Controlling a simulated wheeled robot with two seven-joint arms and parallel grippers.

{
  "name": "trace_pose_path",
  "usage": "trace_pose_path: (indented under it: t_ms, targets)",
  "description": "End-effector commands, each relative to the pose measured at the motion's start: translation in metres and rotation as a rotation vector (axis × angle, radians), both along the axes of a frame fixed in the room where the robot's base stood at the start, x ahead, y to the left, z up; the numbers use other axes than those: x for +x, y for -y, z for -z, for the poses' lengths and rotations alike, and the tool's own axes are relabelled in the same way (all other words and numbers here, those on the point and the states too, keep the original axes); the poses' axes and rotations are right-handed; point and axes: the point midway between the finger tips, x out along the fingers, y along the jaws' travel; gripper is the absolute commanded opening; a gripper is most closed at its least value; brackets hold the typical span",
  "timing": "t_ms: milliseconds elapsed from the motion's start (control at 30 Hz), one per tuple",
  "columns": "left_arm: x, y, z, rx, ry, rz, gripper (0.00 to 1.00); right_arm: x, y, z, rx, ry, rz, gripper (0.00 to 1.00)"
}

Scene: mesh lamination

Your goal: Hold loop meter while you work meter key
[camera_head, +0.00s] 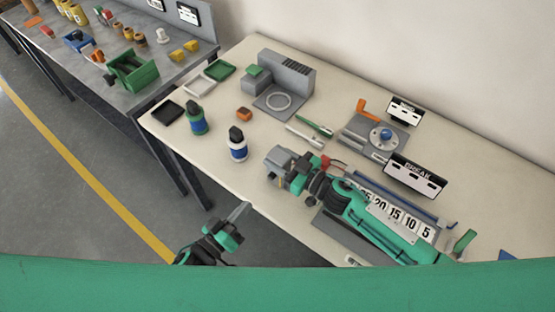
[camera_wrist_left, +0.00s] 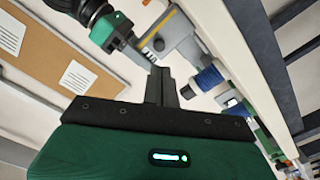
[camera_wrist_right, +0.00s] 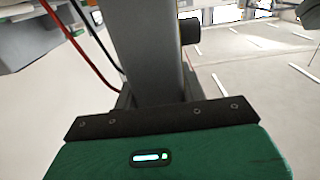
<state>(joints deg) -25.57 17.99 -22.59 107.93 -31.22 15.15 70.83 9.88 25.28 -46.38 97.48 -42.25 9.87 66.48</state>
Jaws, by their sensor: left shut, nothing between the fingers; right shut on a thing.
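The grey loop meter (camera_head: 279,157) is held at the front edge of the table in the head view, with my right gripper (camera_head: 293,174) shut on it. In the right wrist view its grey body (camera_wrist_right: 147,50) fills the space ahead of the fingers, with a dark knob (camera_wrist_right: 189,31) at its side that may be the meter key. The left wrist view shows the meter (camera_wrist_left: 182,45) with a yellow stripe. My left gripper (camera_head: 244,210) is shut and empty, lower and left of the meter, apart from it. Its fingers (camera_wrist_left: 160,86) point towards the meter.
Red and black leads (camera_wrist_right: 83,45) run beside the meter. A blue-and-white bottle (camera_head: 237,146) and a green bottle (camera_head: 196,120) stand left of it. A grey fixture (camera_head: 292,76), a dial unit (camera_head: 385,136) and a BREAK sign (camera_head: 415,177) stand further back.

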Motion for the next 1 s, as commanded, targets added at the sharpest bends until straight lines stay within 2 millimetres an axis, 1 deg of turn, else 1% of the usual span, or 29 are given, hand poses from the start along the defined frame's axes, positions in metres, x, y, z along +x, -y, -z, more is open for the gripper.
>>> trace_pose_path:
  t_ms: [67, 167, 300, 367, 500, 567, 667, 800, 1000]
  targets:
    - [-0.001, 0.003, 0.004, 0.03, -0.003, -0.005, 0.0, 0.0, 0.0, 0.0, 0.001, 0.001, 0.0, 0.11]
    - [-0.002, 0.009, 0.014, 0.121, -0.008, -0.022, 0.0, 0.0, 0.0, 0.0, 0.001, 0.001, 0.0, 0.11]
    - [-0.004, 0.02, 0.034, 0.339, -0.009, -0.072, 0.0, 0.0, 0.0, 0.0, 0.001, 0.001, 0.0, 0.11]
    - [-0.005, 0.022, 0.04, 0.449, -0.002, -0.103, 0.0, 0.0, 0.0, 0.0, 0.001, 0.001, 0.0, 0.11]
    - [-0.006, 0.022, 0.047, 0.697, 0.028, -0.193, 0.0, 0.0, 0.0, 0.0, 0.001, 0.001, 0.0, 0.11]
    - [-0.006, 0.02, 0.045, 0.798, 0.047, -0.24, 0.0, 0.0, 0.0, 0.0, 0.001, 0.001, 0.0, 0.11]
    - [-0.007, 0.016, 0.038, 0.951, 0.08, -0.325, 0.0, 0.0, 0.0, 0.0, 0.001, 0.001, 0.0, 0.11]
    - [-0.009, 0.01, 0.021, 1.118, 0.126, -0.444, 0.0, 0.0, 0.0, 0.0, 0.001, 0.001, 0.0, 0.11]
    - [-0.014, 0.005, 0.0, 1.245, 0.166, -0.559, 0.0, 0.0, 0.0, 0.0, 0.001, 0.001, 0.0, 0.11]
